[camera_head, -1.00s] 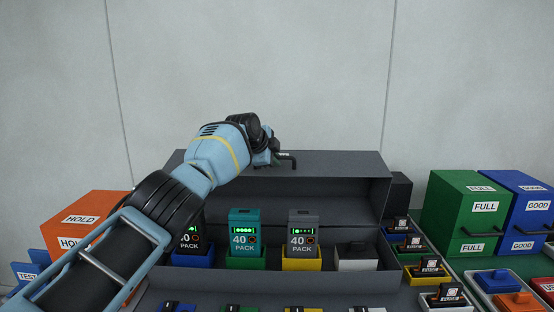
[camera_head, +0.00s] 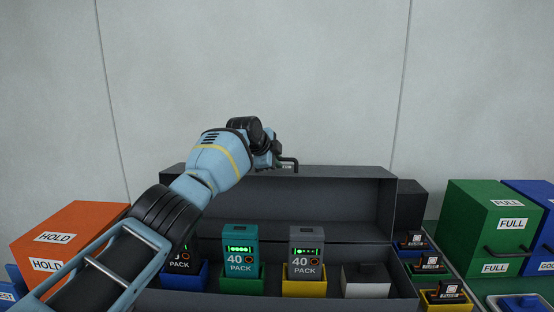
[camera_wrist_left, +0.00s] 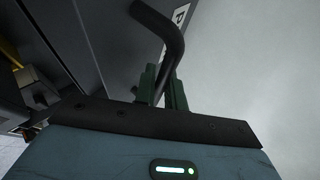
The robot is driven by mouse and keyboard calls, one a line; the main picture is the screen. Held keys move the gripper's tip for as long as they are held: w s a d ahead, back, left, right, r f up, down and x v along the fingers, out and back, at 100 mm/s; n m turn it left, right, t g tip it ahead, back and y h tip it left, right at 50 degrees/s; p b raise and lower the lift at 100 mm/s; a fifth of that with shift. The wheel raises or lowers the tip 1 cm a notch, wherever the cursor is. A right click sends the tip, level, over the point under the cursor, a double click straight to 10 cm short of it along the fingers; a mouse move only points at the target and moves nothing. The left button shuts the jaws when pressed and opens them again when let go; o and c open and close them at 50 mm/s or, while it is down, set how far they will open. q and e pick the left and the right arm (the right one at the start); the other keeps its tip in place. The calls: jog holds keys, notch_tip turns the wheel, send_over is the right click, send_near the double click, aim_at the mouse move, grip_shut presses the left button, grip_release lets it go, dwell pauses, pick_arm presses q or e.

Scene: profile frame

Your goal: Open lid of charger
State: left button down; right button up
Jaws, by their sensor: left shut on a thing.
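The charger is a dark grey case (camera_head: 405,290) with a row of slots in its lower part. Its lid (camera_head: 335,190) stands raised at the back, with its hollow inside facing me. A dark bent handle (camera_head: 292,161) sticks out at the lid's top edge. My left gripper (camera_head: 276,160) is at this handle. In the left wrist view, the green fingers (camera_wrist_left: 165,88) are shut on the handle (camera_wrist_left: 165,35), close to the lid's dark outer face. My right gripper is not in view.
A teal pack (camera_head: 240,250) and a grey pack (camera_head: 305,252) stand in the slots; my left arm partly hides another. An orange HOLD box (camera_head: 75,235) is at left, a green FULL box (camera_head: 485,225) at right. The wall behind is bare.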

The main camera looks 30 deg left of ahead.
pick_arm(q)
jog(key=shift+w+f, duration=0.15)
jog(key=c, duration=1.6)
grip_release()
jog(key=shift+s+d, duration=0.1)
jog(key=shift+s, duration=0.15)
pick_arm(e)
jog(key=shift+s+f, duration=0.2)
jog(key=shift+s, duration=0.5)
pick_arm(q)
jog(key=shift+r, duration=0.2)
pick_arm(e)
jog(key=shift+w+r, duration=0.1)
